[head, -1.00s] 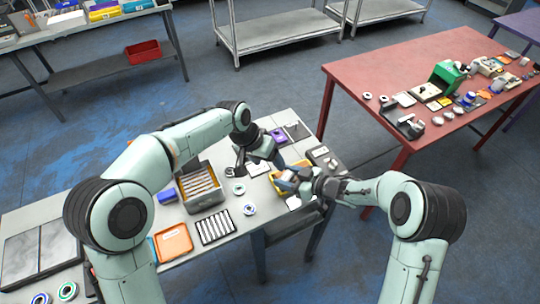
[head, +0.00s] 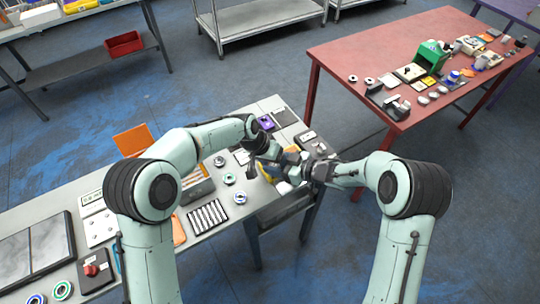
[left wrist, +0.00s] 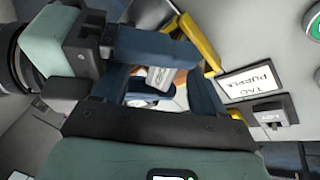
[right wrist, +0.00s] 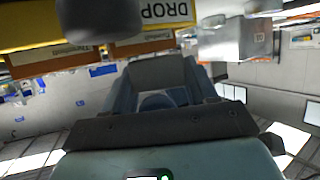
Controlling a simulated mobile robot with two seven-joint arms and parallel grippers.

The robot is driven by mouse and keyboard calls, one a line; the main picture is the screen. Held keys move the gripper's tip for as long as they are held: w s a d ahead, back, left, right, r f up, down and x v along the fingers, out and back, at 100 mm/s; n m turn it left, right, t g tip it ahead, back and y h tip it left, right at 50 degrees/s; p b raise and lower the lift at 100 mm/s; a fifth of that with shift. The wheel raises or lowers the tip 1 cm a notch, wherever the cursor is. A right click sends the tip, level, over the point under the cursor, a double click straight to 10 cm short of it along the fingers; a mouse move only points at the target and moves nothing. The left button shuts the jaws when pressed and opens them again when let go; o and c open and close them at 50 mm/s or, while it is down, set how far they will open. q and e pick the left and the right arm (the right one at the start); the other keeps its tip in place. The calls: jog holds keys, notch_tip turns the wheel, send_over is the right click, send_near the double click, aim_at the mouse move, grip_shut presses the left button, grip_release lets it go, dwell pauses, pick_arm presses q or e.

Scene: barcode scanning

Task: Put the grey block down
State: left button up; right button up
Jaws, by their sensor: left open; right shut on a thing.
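The grey block (right wrist: 157,72) is between the fingers of my right gripper (head: 298,166), which is shut on it. A pale labelled face of the block shows in the left wrist view (left wrist: 160,77). My left gripper (head: 270,154) is open, close beside the right one, with the block in the space in front of its fingers. I cannot tell whether its fingers touch the block. Both grippers are above the far right part of the grey table (head: 200,255), over a yellow tray (left wrist: 207,48). In the head view the grippers mostly hide block and tray.
A slotted rack (head: 207,216), several round discs and an orange tray (head: 178,230) stand on the table. A red table (head: 345,55) with many items is at the right.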

pick_arm(q)
jog(key=shift+f, duration=0.1)
jog(key=shift+d, duration=0.1)
jog(key=c, duration=1.2)
grip_shut()
pick_arm(e)
jog(key=o, duration=1.2)
jog(key=shift+c, duration=0.2)
jog(key=shift+d, duration=0.1)
